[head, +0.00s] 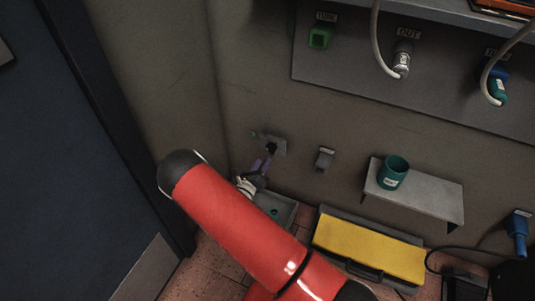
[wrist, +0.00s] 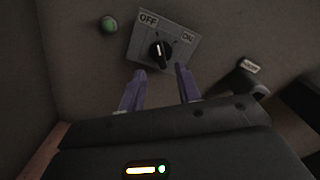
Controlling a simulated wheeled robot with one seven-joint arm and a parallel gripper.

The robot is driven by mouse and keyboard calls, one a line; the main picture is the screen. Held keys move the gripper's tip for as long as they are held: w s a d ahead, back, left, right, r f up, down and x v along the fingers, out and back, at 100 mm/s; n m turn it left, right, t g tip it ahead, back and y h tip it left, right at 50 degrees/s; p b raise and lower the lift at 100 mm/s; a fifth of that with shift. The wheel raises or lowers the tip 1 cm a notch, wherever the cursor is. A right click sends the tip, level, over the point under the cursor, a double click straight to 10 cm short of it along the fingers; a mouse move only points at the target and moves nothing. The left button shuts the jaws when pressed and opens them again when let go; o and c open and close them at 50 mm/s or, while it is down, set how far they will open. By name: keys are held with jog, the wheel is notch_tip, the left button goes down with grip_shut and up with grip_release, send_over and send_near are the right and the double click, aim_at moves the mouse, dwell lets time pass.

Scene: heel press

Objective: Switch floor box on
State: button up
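A grey switch plate (wrist: 178,58) with a black rotary knob (wrist: 160,54) fills the upper middle of the wrist view. Its labels read OFF at upper left and ON at right. The knob's white mark points up, toward the OFF side. The plate (head: 279,146) is low on the wall in the head view. My gripper (wrist: 160,86) has two purple fingers spread apart, just below the knob in the wrist view, with nothing visible between them. In the head view my gripper (head: 265,163) is close to the knob; contact cannot be told.
A green round lamp or button (wrist: 109,24) is left of the plate. Right of it are a small wall fitting (head: 324,159) and a shelf (head: 440,197) with a teal cup (head: 393,172). A yellow-topped unit (head: 368,250) and a grey tray (head: 286,207) are below.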

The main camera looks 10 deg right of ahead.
aim_at(269, 151)
jog(key=x, duration=0.6)
jog(key=shift+w+d, duration=0.1)
jog(key=shift+c, duration=0.3)
grip_shut()
